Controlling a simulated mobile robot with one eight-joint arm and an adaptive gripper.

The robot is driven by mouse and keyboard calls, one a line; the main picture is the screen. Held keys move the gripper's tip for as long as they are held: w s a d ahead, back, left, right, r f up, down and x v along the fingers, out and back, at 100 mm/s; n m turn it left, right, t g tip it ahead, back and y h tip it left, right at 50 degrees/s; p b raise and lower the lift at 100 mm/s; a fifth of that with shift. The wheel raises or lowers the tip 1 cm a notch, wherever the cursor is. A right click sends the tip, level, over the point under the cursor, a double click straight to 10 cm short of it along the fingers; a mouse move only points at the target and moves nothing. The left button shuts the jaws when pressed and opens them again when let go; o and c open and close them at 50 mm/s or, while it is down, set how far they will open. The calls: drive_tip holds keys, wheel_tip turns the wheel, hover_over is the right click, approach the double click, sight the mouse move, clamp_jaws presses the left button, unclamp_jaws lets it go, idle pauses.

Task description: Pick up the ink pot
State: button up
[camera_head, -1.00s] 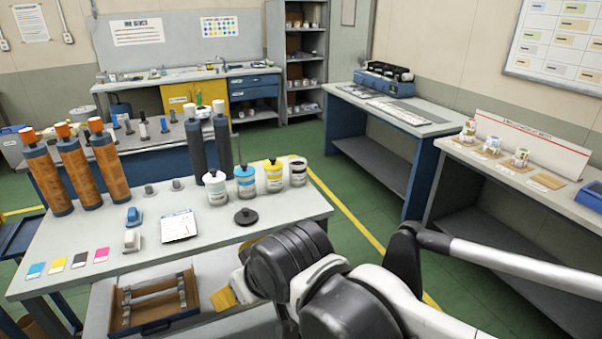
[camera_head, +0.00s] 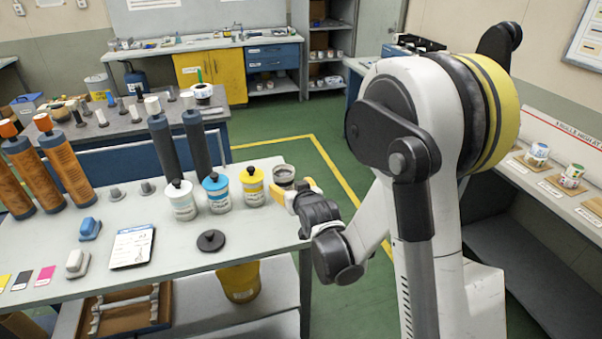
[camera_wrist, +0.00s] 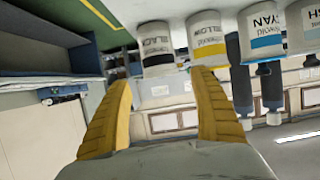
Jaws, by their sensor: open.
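Several ink pots stand in a row on the grey table: a white-labelled pot (camera_head: 181,202), a cyan pot (camera_head: 216,194), a yellow pot (camera_head: 252,188) and a dark-topped pot (camera_head: 284,176) at the right end. The first three have black knobbed lids; the last seems lidless. My gripper (camera_head: 299,191) is just right of the dark-topped pot. In the wrist view its yellow fingers (camera_wrist: 163,88) are spread with nothing held between them. There the black-banded pot (camera_wrist: 155,42) lies just beyond the fingertips, and the yellow-banded pot (camera_wrist: 206,35) is beside it, beyond the right finger.
A loose black lid (camera_head: 211,240) lies on the table in front of the pots. Two tall dark bottles (camera_head: 197,145) stand behind the row. A white card (camera_head: 132,246) and orange cylinders (camera_head: 61,163) are at left. A yellow bin (camera_head: 238,283) is below. Floor right of the table is clear.

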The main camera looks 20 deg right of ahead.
sight(281, 174)
drive_tip(key=b+x, duration=0.4)
drive_tip(key=x, duration=0.6)
drive_tip(key=shift+w+d, duration=0.1)
drive_tip(key=shift+w, duration=0.25)
drive_tip(key=c, duration=1.2)
